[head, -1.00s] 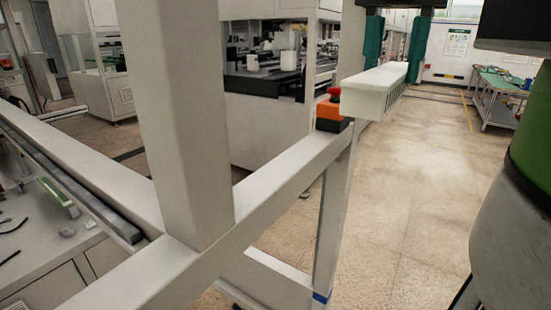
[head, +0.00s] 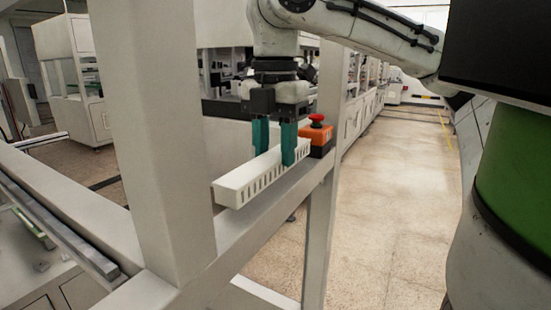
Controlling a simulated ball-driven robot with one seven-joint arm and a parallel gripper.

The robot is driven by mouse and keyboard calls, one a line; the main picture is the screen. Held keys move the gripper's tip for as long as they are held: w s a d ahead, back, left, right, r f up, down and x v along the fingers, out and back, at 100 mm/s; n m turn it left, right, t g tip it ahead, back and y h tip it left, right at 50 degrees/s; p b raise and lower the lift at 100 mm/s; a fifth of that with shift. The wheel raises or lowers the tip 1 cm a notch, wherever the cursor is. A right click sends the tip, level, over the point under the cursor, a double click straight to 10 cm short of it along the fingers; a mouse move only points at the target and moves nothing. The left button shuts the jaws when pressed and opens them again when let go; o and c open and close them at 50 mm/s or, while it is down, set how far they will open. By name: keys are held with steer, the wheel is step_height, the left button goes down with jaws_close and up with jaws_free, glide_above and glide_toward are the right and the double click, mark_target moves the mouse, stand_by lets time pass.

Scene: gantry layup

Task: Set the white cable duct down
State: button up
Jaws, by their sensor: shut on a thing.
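The white cable duct (head: 240,183) is a long slotted bar in the head view, lying level along the line of the pale frame beam (head: 262,214). My gripper (head: 274,156) comes down on it from above, with one teal finger on each side, and is shut on the duct near its far half. The far finger's tip is partly hidden behind the duct. The duct is over the beam's top or touching it; I cannot tell whether its underside rests there.
An orange box with a red emergency button (head: 317,135) sits on the beam close to the duct's far end. A thick pale upright post (head: 160,140) stands to the left of the duct. The floor (head: 385,190) to the right is open.

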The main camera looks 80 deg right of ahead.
mark_target(276, 154)
steer(key=shift+f, duration=1.2)
steer(key=shift+f, duration=0.15)
steer(key=o, duration=1.1)
step_height(276, 154, up, 12)
steer(key=shift+r, duration=0.2)
steer(key=shift+s, duration=0.1)
